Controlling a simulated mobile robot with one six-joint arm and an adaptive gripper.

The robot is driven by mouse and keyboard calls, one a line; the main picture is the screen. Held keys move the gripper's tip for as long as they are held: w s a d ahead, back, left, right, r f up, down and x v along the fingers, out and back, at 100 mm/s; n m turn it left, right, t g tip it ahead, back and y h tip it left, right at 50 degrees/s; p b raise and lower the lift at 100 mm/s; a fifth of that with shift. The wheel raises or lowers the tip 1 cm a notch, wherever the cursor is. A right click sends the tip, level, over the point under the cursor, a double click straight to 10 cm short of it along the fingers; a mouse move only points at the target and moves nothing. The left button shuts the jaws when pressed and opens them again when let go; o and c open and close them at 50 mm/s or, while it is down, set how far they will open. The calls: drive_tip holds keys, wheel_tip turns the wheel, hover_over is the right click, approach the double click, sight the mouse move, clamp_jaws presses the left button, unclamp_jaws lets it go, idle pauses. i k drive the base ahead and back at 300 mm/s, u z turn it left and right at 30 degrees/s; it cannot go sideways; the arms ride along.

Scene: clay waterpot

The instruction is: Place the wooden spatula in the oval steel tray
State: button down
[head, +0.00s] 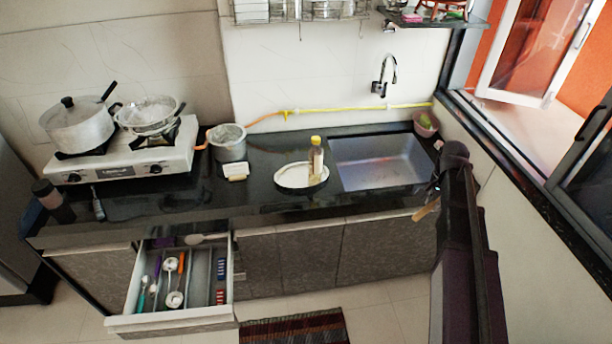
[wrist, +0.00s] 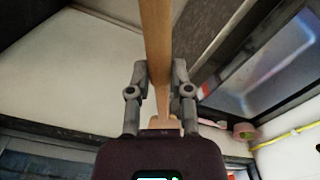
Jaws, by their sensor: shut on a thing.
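My gripper (head: 435,190) is at the right in the head view, in front of the sink's right end and near the counter's front edge. It is shut on the wooden spatula (head: 424,211), whose light wood end sticks out down and to the left. In the wrist view the spatula (wrist: 157,40) runs lengthwise between the two fingers of my gripper (wrist: 160,80). The oval steel tray (head: 288,178) lies on the black counter left of the sink, well to the left of my gripper. The tray is not clearly seen in the wrist view.
A yellow-capped bottle (head: 316,160) stands at the tray's right end. The sink (head: 380,162) lies between tray and gripper. A steel pot (head: 228,145) and a stove (head: 125,160) are further left. A drawer of utensils (head: 170,322) is open below. A window frame (head: 530,165) borders the right.

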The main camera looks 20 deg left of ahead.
sight(296, 181)
drive_tip(key=z, duration=0.1)
drive_tip(key=k, duration=1.6)
drive_tip(key=u, duration=0.4)
drive_tip(key=i, duration=1.55)
drive_tip(key=u, duration=0.05)
